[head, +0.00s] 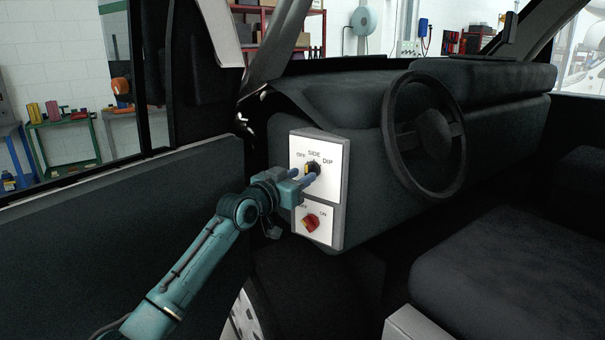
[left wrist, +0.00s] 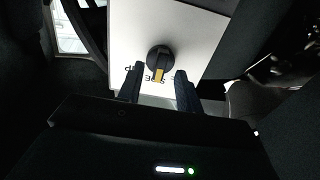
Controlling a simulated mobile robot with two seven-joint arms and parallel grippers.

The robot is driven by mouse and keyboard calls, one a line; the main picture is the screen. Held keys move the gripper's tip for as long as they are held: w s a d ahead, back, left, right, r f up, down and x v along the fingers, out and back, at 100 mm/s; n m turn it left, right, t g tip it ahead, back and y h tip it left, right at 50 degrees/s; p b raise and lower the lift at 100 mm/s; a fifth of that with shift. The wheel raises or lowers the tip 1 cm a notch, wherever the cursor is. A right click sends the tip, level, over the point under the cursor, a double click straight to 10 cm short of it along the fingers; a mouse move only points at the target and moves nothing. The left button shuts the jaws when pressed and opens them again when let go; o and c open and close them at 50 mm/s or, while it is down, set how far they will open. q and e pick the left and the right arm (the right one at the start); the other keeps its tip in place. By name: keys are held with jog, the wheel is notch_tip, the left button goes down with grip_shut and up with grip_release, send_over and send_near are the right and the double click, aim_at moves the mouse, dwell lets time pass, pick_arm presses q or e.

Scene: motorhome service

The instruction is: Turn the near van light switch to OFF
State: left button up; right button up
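A white switch panel (head: 330,190) on the dashboard's side carries a black rotary knob (head: 313,166) with a yellow mark, under the labels OFF, SIDE and DIP. In the left wrist view the knob (left wrist: 159,60) has its yellow mark over the SIDE lettering. My left gripper (head: 302,176) is at this knob; its fingers (left wrist: 160,74) are open, one on either side. I cannot tell whether they touch it. Below, a smaller plate holds a red knob (head: 311,222) with OFF and ON labels; OFF is partly hidden. My right gripper is not in view.
A steering wheel (head: 424,133) stands right of the panel, with the dark dashboard (head: 350,92) behind it. The open door (head: 110,235) is at the left, and a seat (head: 515,265) is at the lower right. My left arm crosses the door opening.

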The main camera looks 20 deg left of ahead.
pick_arm(q)
jog(key=shift+x, duration=0.85)
jog(key=shift+c, duration=0.4)
grip_shut()
